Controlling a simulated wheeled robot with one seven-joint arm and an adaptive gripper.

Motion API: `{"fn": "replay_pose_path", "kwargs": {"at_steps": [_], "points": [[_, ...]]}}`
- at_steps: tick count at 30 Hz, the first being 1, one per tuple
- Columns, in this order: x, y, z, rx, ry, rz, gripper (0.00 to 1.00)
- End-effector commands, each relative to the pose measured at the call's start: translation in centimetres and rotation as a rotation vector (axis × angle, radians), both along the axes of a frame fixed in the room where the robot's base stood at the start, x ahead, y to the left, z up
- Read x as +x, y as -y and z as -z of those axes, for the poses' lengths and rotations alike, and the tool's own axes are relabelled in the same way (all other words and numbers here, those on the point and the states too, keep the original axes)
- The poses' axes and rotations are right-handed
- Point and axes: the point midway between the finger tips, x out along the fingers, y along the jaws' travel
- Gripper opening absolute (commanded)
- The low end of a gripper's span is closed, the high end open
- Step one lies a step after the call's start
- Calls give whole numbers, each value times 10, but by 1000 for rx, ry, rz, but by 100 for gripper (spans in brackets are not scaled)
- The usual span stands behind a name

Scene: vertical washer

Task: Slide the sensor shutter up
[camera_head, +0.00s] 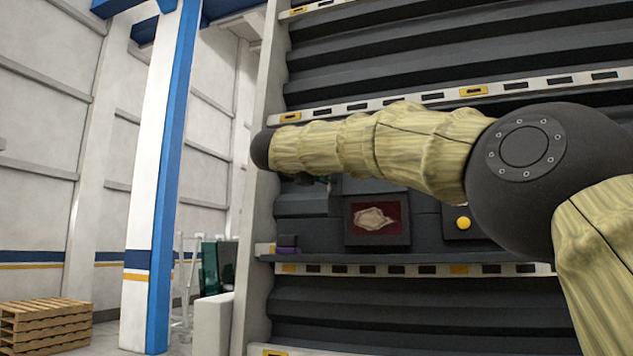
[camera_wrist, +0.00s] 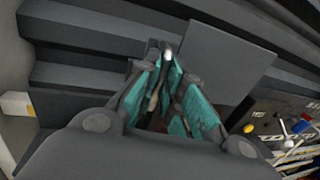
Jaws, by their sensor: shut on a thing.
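The sensor shutter looks to be the flat dark grey plate (camera_wrist: 232,55) behind and to the right of my fingertips in the wrist view. My gripper (camera_wrist: 167,56) has its teal fingers drawn together at the tips, shut on a small part at the plate's left side; the fingers mostly hide this part. In the head view a dark-framed window with a red inside and a pale shape (camera_head: 376,219) shows uncovered below my forearm. In that view my forearm hides most of my gripper and the area above the window.
The window sits in a dark ribbed wall (camera_head: 400,310) with pale slotted rails (camera_head: 345,269). A yellow button (camera_head: 463,223) is right of it, and a small purple block (camera_head: 288,241) is at left. A white and blue post (camera_head: 152,180) and pallets (camera_head: 45,325) stand further left.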

Motion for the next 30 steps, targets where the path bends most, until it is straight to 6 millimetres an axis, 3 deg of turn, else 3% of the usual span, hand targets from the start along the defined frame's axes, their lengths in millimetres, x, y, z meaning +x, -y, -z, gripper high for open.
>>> {"fn": "replay_pose_path", "kwargs": {"at_steps": [10, 11, 14, 24, 30], "points": [[0, 3, -3, 1, 0, 2, 0], [0, 3, -3, 1, 0, 2, 15], [0, 2, -2, 0, 0, 2, 30], [-1, -2, -2, -1, 0, -2, 30], [-18, -11, -3, -1, 0, -3, 30]]}}
